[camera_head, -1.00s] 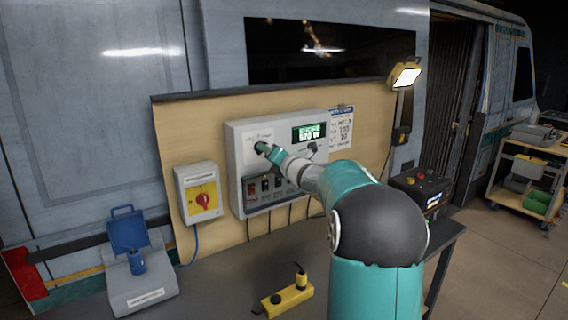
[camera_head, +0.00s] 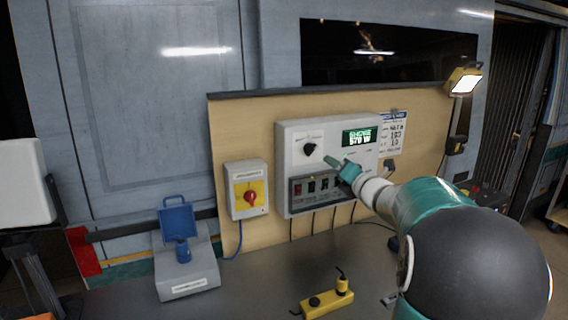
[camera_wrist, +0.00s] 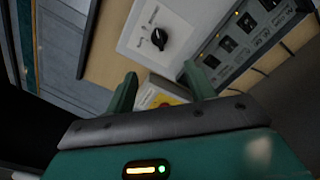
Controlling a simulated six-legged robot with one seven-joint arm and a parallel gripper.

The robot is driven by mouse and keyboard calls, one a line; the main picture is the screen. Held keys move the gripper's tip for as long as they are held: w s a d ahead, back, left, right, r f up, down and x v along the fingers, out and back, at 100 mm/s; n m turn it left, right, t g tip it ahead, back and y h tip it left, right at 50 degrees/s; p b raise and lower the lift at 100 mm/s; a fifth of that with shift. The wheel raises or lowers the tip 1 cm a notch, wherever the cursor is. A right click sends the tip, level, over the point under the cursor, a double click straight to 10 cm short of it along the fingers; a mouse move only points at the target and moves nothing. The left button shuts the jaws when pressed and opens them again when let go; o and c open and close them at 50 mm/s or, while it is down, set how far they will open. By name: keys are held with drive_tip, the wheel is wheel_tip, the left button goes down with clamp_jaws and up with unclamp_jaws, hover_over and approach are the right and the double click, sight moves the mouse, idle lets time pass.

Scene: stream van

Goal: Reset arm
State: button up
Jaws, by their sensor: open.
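My gripper (camera_head: 340,166) is in front of the white control panel (camera_head: 298,141), to the lower right of its black rotary knob (camera_head: 309,147). In the wrist view my gripper (camera_wrist: 158,85) has its two green fingers apart with nothing between them. The knob (camera_wrist: 159,39) shows beyond the fingertips, clear of them. The panel has a green lit display (camera_head: 361,137) reading 570 W and a row of dark switches (camera_head: 318,186) below. My wrist covers part of the panel's lower right.
A lit work lamp (camera_head: 464,81) is at the right.

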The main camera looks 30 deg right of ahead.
drive_tip(key=s+a+f+n+g+y, duration=0.1)
drive_tip(key=s+a+n+g+y, duration=0.15)
drive_tip(key=a+n, duration=0.65)
drive_tip(key=s+a+f+n+g+y, duration=0.2)
drive_tip(key=s+a+n+g, duration=0.15)
drive_tip(key=a+n, duration=0.55)
drive_tip(key=s+a+f+n+g+y, duration=0.1)
drive_tip(key=s+a+n+g+y, duration=0.3)
drive_tip(key=a, duration=0.8)
drive_tip(key=s+a+f+n+g+h, duration=0.1)
drive_tip(key=s+a+f+n+h, duration=0.1)
drive_tip(key=s+n, duration=0.7)
drive_tip(key=s+a+f+n+g+h, duration=0.1)
drive_tip(key=s+f+n+h, duration=0.4)
drive_tip(key=s+n, duration=0.5)
drive_tip(key=shift+a+f+n, duration=0.5)
drive_tip(key=shift+n, duration=1.9)
drive_tip(key=shift+s+h, duration=0.1)
drive_tip(key=shift+h, duration=0.15)
